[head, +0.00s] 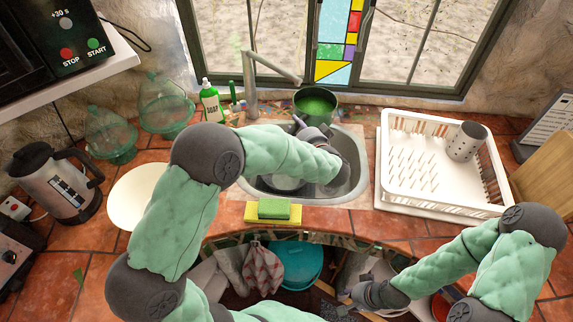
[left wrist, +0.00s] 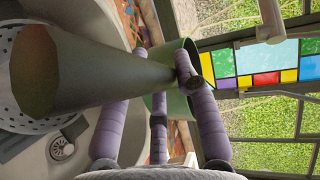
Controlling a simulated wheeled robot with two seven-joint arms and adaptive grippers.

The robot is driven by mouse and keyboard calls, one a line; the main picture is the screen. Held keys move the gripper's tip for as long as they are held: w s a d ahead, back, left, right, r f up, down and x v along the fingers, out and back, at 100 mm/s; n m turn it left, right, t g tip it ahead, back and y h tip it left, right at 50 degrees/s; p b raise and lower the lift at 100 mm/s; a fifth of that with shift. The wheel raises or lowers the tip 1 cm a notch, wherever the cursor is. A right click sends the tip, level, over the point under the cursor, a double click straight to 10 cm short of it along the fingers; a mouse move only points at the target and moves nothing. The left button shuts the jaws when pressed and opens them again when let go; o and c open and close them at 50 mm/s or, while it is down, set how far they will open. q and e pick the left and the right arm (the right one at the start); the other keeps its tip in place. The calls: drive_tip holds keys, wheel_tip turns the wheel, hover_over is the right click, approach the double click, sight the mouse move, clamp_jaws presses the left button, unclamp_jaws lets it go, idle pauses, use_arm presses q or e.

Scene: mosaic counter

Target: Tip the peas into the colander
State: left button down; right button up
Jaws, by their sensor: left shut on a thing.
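The dark green saucepan (head: 333,114) is behind the sink, below the window, with green peas (head: 315,103) filling its visible opening. It looks roughly upright. My left gripper (head: 303,124) is shut on its handle. In the left wrist view, purple fingers (left wrist: 165,80) surround the thick grey handle (left wrist: 100,75), with the green pan wall (left wrist: 180,105) beyond. The pale colander (head: 288,184) sits in the sink, mostly hidden by my left arm. Its holed wall shows in the left wrist view (left wrist: 30,122). My right gripper (head: 358,294) is low before the counter; its finger opening is unclear.
The steel sink (head: 357,190) has a tap (head: 250,85) behind it. A white dish rack (head: 440,200) stands right, a sponge (head: 272,209) at the front edge. Soap (head: 211,104), glass jars (head: 108,135) and a kettle (head: 55,180) stand left.

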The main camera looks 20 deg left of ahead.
sight(304, 119)
use_arm(q)
drive_tip(key=shift+w+d+r+n+g+y+p, duration=0.1)
drive_tip(key=shift+w+r+n+g+y+p, duration=0.4)
drive_tip(key=shift+w+r+n, duration=0.25)
drive_tip(key=shift+w+d+r+n+g+y+p, duration=0.2)
drive_tip(key=shift+w+n+g+y+p, duration=0.1)
drive_tip(key=shift+n+g+y+p, duration=0.25)
drive_tip(key=shift+w+d+n+g+y+p, duration=0.2)
drive_tip(key=shift+d+n+g+y+p, duration=0.2)
drive_tip(key=shift+n+g, duration=0.4)
drive_tip(key=shift+d+f+n+g+y+p, duration=0.1)
drive_tip(key=shift+d+n+g+y+p, duration=0.4)
drive_tip(key=shift+g, duration=0.25)
drive_tip(key=shift+s+d+f+n+g, duration=0.1)
drive_tip(key=shift+d+n+g, duration=0.2)
drive_tip(key=shift+d+g, duration=0.15)
drive_tip(key=s+d+f+n+g+y+p, duration=0.1)
drive_tip(key=s+d+f+n+g+p, duration=0.2)
drive_tip(key=d+n+g, duration=0.1)
drive_tip(key=shift+d+g, duration=0.55)
drive_tip(key=shift+d, duration=0.8)
